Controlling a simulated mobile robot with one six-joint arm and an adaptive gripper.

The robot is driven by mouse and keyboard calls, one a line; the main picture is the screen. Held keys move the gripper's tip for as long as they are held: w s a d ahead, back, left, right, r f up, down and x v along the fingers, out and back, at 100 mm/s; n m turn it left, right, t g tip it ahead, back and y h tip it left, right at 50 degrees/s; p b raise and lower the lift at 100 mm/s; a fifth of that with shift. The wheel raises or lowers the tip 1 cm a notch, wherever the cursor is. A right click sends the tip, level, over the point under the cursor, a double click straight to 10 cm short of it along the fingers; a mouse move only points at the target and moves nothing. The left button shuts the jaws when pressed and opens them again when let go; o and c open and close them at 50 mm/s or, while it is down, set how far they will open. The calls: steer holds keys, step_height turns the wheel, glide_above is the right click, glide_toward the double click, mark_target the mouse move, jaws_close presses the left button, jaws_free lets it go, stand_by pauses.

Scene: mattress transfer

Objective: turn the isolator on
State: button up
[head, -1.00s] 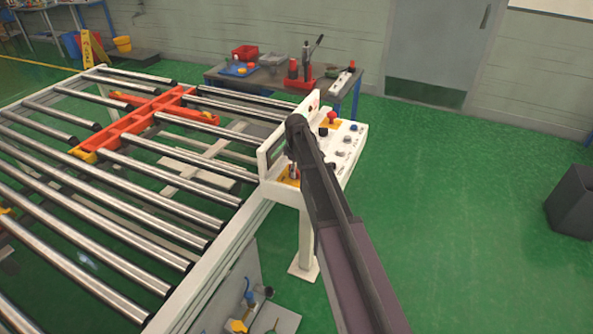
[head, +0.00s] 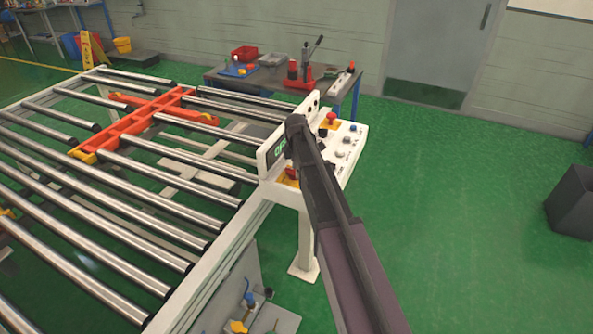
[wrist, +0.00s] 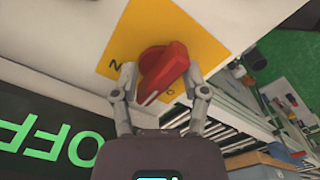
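The isolator is a red rotary handle (wrist: 163,72) on a yellow plate (wrist: 205,40) in the wrist view. The handle sits slanted, with its white-marked end toward the lower left near the plate's O mark. My gripper (wrist: 162,82) is open, with one finger on each side of the handle, close to it; I cannot tell if they touch. The display (wrist: 50,140) beside it reads OFF in green, upside down. In the head view the display (head: 277,150) is partly hidden by my arm, and only a bit of the isolator (head: 291,173) shows.
The white control panel (head: 335,160) also carries a red button (head: 331,117) on yellow and several small knobs. The roller conveyor (head: 120,190) is to the left. A workbench (head: 345,85) with tools stands behind.

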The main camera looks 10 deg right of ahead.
steer(key=shift+n, duration=0.6)
step_height(320, 180, up, 14)
steer(key=p, duration=1.4)
steer(key=s+f+m+b, duration=0.3)
steer(key=s+m, duration=0.7)
steer(key=s, duration=0.5)
steer(key=s+f+m+b, duration=0.4)
steer(key=s+m, duration=0.6)
steer(key=s, duration=0.5)
steer(key=shift+s+d, duration=0.3)
steer(key=shift+s, duration=0.1)
